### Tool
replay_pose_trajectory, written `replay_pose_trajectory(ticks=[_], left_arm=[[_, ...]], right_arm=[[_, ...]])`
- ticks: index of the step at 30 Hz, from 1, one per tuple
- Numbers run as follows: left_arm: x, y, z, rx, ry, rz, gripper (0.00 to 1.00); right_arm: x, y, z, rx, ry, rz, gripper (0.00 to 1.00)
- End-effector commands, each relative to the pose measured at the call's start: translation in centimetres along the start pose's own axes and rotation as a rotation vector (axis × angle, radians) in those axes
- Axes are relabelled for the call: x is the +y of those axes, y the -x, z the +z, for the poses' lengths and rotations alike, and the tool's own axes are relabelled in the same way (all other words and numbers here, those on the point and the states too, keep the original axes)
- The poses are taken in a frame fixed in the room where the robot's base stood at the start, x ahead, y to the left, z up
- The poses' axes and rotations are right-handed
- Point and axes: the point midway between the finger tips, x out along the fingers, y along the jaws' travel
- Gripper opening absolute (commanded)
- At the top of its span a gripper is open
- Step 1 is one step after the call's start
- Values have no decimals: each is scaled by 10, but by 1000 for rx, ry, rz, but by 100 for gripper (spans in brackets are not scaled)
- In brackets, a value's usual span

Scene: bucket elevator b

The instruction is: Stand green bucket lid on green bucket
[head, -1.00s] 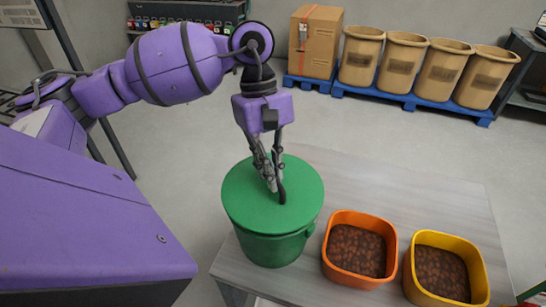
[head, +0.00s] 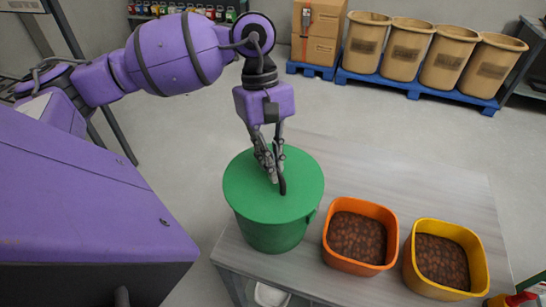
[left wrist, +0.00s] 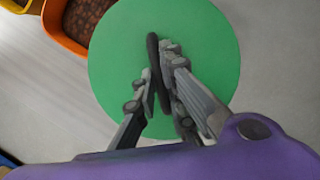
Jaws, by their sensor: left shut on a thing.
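The green bucket (head: 272,236) stands upright on the grey table. The round green bucket lid (head: 246,192) lies over its top and hides the opening. Whether the lid is fully seated all round I cannot tell. My left gripper (head: 274,178) comes down from above and is shut on the lid's dark handle at the lid's middle. In the left wrist view the fingers (left wrist: 158,88) close around the black handle (left wrist: 153,52), with the green lid (left wrist: 110,60) behind them. My right gripper is not in view.
An orange bin (head: 330,258) and a yellow bin (head: 412,275), both with brown contents, stand right of the bucket on the table (head: 400,185). Tan barrels (head: 407,45) and cardboard boxes (head: 318,50) stand on blue pallets at the back. The table behind the bins is clear.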

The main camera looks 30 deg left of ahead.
Motion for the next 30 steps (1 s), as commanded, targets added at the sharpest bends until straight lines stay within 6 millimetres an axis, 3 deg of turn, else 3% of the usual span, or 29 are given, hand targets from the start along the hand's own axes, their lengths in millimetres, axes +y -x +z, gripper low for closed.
replay_pose_trajectory(ticks=[9,10,15,25,30], left_arm=[[0,-7,-2,0,0,-1,0],[0,-7,-2,0,0,-1,11],[0,-6,-2,1,0,0,32],[0,-4,-2,1,0,0,32],[1,18,-3,3,1,2,32]], right_arm=[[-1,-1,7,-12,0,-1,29],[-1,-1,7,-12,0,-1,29],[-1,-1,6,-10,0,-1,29],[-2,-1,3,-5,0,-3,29],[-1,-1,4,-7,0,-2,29]])
